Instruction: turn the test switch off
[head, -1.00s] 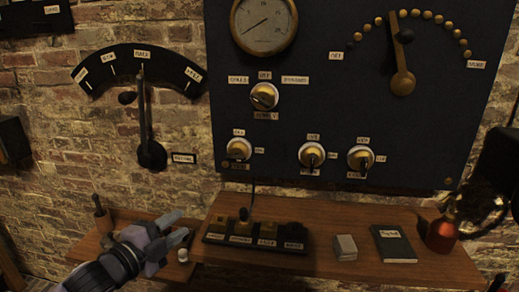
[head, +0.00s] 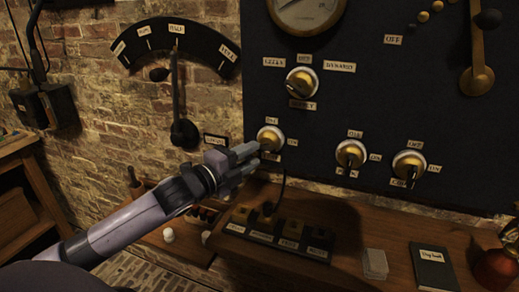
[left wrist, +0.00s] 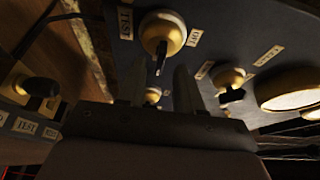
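The test switch (head: 270,137) is the left one of three brass knobs along the bottom of the dark panel. In the left wrist view the test switch (left wrist: 163,30) has a TEST label beside it, and its dark handle points down in the picture, seemingly towards the ON side. My left gripper (head: 253,158) is just below and left of this knob in the head view. In the left wrist view its two fingers (left wrist: 160,85) stand apart with nothing held between them. I cannot tell whether they touch the handle. My right gripper is not in view.
Two similar knobs (head: 350,154) (head: 409,165) are to the right, and a selector (head: 302,81) is above. A long lever (head: 180,100) is on the brick wall at left. A key block (head: 279,233), white block (head: 375,264) and dark book (head: 434,266) lie on the shelf below.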

